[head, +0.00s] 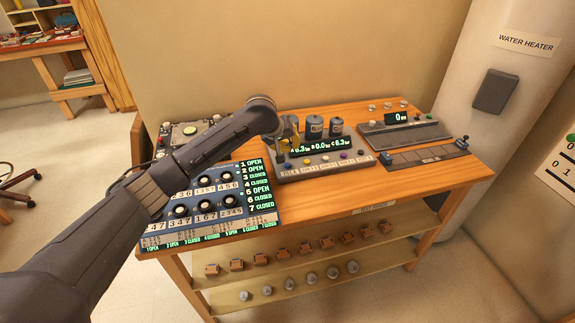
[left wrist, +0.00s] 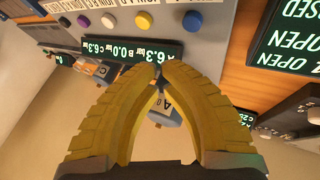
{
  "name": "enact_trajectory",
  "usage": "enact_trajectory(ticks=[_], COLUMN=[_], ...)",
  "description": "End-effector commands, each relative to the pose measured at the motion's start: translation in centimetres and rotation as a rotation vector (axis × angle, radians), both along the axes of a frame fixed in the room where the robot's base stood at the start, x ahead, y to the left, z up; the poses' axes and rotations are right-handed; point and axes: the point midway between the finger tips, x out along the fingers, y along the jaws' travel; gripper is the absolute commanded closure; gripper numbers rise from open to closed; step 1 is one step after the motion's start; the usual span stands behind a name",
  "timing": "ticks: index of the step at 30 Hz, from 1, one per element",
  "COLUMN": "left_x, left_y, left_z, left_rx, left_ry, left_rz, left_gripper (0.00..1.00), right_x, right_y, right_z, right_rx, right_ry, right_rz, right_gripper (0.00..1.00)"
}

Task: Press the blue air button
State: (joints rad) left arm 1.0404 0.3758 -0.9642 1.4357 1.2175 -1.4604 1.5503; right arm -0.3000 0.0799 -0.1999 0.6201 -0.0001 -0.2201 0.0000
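The blue button (head: 287,166) is the leftmost of a row of coloured buttons on the front of a grey console (head: 322,170). My left gripper (head: 290,140) hangs over the back left of this console, above and behind the button row. Its yellow fingers (left wrist: 163,68) come together at the tips and hold nothing; the tips show in front of the pressure display, apart from the blue button. My right gripper is not in view.
Canisters (head: 314,127) stand behind the console. A valve panel (head: 210,200) with knobs and an OPEN/CLOSED display is at the left. Another grey device (head: 405,135) with a display is at the right. The table (head: 350,195) has a bare wooden strip in front of the console.

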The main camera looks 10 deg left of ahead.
Motion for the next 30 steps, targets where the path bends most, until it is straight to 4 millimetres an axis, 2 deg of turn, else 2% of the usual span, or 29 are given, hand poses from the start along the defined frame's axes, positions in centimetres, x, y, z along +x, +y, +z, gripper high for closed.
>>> enact_trajectory(ticks=[3, 12, 27, 28, 30], left_x=[0.0, 0.0, 0.0, 0.0, 0.0], left_y=[0.0, 0.0, 0.0, 0.0, 0.0], left_z=[-1.4, -3.5, -4.0, -4.0, -4.0], left_rx=[0.001, 0.0, 0.001, 0.001, 0.001], left_ry=[0.002, 0.001, 0.0, 0.0, 0.0], left_rz=[0.0, 0.0, -0.001, -0.001, -0.001], left_gripper=[1.0, 1.0, 1.0, 0.95, 1.0], right_x=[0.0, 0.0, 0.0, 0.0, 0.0], right_y=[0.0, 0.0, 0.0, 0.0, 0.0], right_z=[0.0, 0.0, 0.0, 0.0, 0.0], right_rx=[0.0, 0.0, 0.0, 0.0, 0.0], right_ry=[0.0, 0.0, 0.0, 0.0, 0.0], right_rz=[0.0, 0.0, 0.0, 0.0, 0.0], right_gripper=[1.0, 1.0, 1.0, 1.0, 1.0])
